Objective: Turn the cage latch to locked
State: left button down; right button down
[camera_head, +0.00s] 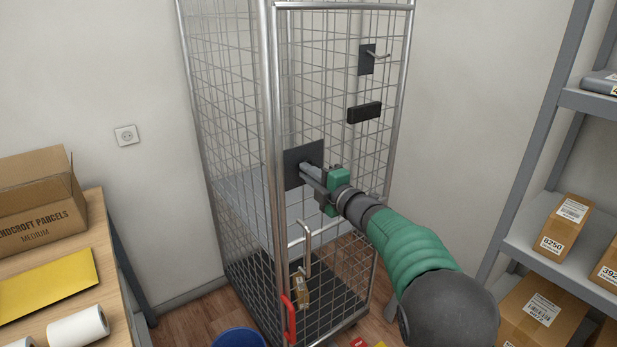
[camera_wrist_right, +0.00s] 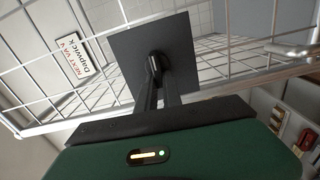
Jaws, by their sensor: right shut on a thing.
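The wire roll cage (camera_head: 268,120) stands against the wall in the middle of the head view. The cage latch is on a square dark plate (camera_head: 292,168) on the mesh side; the plate also fills the upper middle of the right wrist view (camera_wrist_right: 130,50). My right gripper (camera_head: 308,172) is shut on the latch's small dark knob (camera_wrist_right: 156,62), its fingers reaching straight to the plate. The fingers cover most of the knob, so I cannot tell which way it is turned. My left gripper is not in view.
A hook plate (camera_head: 367,60) and a black box (camera_head: 364,112) sit higher on the mesh. A brass padlock (camera_head: 302,290) and red handle (camera_head: 289,320) are below. A blue bucket (camera_head: 238,339) stands in front; a table (camera_head: 108,250) is left, parcel shelves (camera_head: 530,240) right.

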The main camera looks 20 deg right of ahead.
jog(key=shift+f, duration=0.3)
jog(key=c, duration=1.5)
grip_release()
jog(key=shift+w, duration=0.1)
jog(key=shift+r, duration=0.1)
jog(key=v, duration=1.7)
jog(key=shift+b, duration=0.45)
jog(key=shift+w, duration=0.1)
